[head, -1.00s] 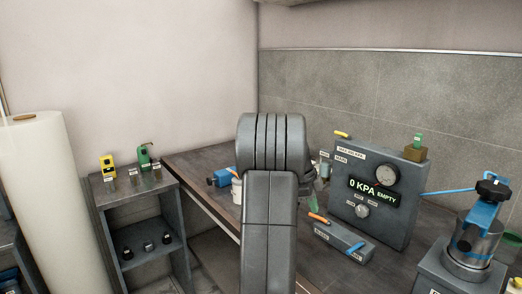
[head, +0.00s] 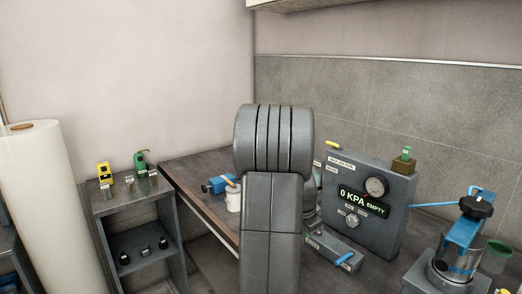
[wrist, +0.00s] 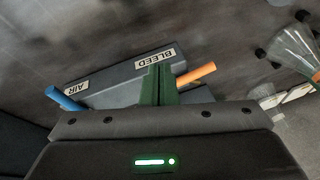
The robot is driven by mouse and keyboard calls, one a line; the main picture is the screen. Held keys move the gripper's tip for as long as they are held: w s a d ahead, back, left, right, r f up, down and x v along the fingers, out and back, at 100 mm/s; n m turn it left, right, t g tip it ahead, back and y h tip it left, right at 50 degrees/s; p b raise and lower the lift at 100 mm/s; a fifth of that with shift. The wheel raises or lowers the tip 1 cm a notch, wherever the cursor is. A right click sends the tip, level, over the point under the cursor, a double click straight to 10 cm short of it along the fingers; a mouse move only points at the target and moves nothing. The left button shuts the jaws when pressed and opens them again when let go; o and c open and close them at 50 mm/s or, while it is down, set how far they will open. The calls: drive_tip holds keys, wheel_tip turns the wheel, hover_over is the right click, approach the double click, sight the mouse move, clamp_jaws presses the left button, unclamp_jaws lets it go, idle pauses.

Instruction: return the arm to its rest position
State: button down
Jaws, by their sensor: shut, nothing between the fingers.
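My arm (head: 272,190) rises in the middle of the head view, dark grey, and hides my gripper there. In the wrist view my gripper (wrist: 160,84) shows as two green fingers pressed together, with nothing held between them. Beyond the fingers is a grey valve box (wrist: 105,88) labelled AIR and BLEED, with a blue lever (wrist: 65,98) and an orange lever (wrist: 197,73). The fingers overlap the box in the picture; I cannot tell the gap between them. The same box (head: 333,252) stands partly behind my arm in the head view.
A grey gauge panel (head: 370,205) reading "0 KPA EMPTY" stands on the dark bench. A metal vessel with a blue clamp (head: 460,245) is at right. A white cup (head: 233,198) and blue tool (head: 218,185) sit left of my arm. A grey shelf (head: 140,212) stands further left.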

drive_tip(key=shift+s+d+r+n+y+p, duration=0.1)
drive_tip(key=shift+s+d+n+y+p, duration=0.15)
drive_tip(key=shift+n+p, duration=0.45)
drive_tip(key=shift+s+d+n+y+p, duration=0.15)
drive_tip(key=shift+s+n+y+p, duration=0.1)
drive_tip(key=shift+n+p, duration=0.45)
drive_tip(key=shift+d, duration=0.1)
drive_tip(key=shift+s, duration=0.1)
